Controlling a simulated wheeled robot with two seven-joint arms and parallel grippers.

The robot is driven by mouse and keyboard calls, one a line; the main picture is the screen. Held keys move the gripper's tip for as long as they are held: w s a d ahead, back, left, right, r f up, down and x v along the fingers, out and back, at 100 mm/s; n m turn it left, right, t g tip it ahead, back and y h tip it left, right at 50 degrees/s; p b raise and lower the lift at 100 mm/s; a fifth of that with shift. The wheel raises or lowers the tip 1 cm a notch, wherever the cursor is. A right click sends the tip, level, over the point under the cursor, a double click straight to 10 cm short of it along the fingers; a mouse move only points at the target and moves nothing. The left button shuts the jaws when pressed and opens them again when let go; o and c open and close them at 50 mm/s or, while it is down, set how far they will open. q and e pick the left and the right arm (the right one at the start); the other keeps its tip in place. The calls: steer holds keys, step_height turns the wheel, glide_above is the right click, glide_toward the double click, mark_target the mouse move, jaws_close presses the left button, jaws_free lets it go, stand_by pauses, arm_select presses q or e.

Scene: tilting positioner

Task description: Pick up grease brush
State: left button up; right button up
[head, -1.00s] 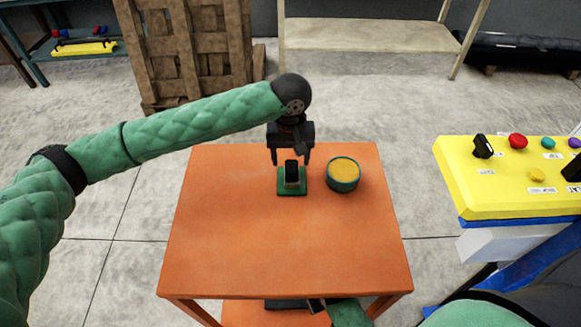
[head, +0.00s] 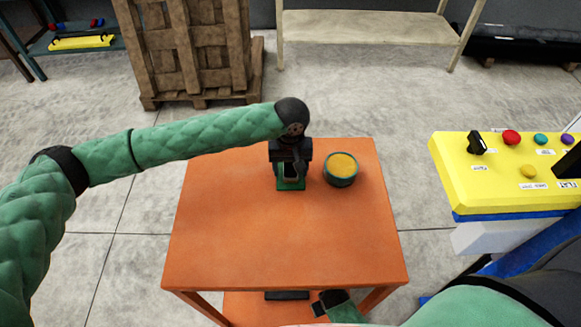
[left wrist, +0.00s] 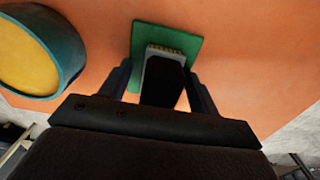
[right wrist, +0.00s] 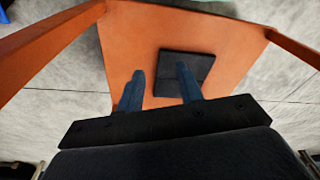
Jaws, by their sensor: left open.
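The grease brush (left wrist: 164,80) has a black handle, a grey band and pale bristles. It stands on a green square base (left wrist: 142,38), which also shows on the orange table in the head view (head: 291,185). My left gripper (left wrist: 158,76) is open, with one finger on each side of the brush's handle. Gaps show between fingers and handle. In the head view the left gripper (head: 290,165) covers most of the brush from above. My right gripper (right wrist: 160,74) is open and empty, low by the table's front edge.
A round teal tub with yellow contents (head: 341,169) stands close to the right of the brush. The front of the orange table (head: 285,240) is clear. A black square (right wrist: 185,75) lies on the lower shelf. A yellow control panel (head: 500,180) stands to the right.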

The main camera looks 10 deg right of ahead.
arm_select(q)
steer(key=c, duration=1)
steer(key=shift+c, duration=0.3)
steer(key=shift+r, duration=0.1)
